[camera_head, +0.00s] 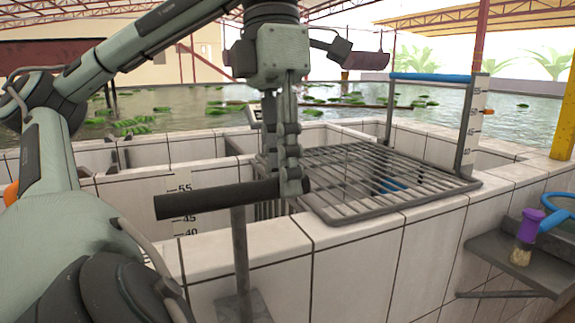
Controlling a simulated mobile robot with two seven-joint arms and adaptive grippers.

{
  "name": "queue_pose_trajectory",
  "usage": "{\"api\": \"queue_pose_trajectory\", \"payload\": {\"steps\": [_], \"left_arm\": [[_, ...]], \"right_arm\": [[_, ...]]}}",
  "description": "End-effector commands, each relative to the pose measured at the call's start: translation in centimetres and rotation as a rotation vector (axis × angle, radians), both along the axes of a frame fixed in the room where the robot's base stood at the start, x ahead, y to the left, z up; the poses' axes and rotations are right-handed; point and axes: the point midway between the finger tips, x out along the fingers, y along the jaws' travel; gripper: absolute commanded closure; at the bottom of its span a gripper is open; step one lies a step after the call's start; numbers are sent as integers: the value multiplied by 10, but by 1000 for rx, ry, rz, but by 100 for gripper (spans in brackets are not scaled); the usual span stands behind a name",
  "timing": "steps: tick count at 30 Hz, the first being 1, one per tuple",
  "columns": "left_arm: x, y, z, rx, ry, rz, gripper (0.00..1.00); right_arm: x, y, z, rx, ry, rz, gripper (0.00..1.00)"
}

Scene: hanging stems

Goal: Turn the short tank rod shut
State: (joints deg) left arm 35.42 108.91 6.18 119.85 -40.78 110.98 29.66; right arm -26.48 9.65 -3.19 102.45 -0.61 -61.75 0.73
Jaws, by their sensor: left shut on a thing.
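The short tank rod is a grey upright stem (240,255) with a thick black crossbar handle (205,199) on top, standing at the near tank wall. The handle lies nearly level, its right end slightly higher in the picture. My left gripper (292,183) points down from above and is shut on the handle near its right end. The fingers cover part of that end. The stem's lower end is partly hidden low in the picture. My right gripper is out of view.
A metal grate (375,180) lies over the tank right of the gripper, with a blue-topped frame (430,77) behind it. A grey shelf (500,262) at right holds a purple-topped item (526,237). White tiled walls (345,240) surround the tank. Water with floating leaves lies behind.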

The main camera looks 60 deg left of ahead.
Motion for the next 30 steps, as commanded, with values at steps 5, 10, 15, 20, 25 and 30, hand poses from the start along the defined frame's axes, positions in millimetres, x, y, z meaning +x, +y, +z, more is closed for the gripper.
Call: {"api": "queue_pose_trajectory", "payload": {"steps": [5,10,15,20,25,30], "left_arm": [[-1,-1,0,-2,-1,-11,100],[-1,-1,0,-2,-1,-12,100],[-1,-1,0,-2,-1,-12,72],[-1,-1,0,-2,-1,-11,58],[-1,0,0,-1,-1,-9,58],[0,1,6,-1,-1,-6,58]], "right_arm": [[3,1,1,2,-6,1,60],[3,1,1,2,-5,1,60],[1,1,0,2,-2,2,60],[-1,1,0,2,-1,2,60],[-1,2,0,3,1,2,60],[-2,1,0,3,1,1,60]]}}
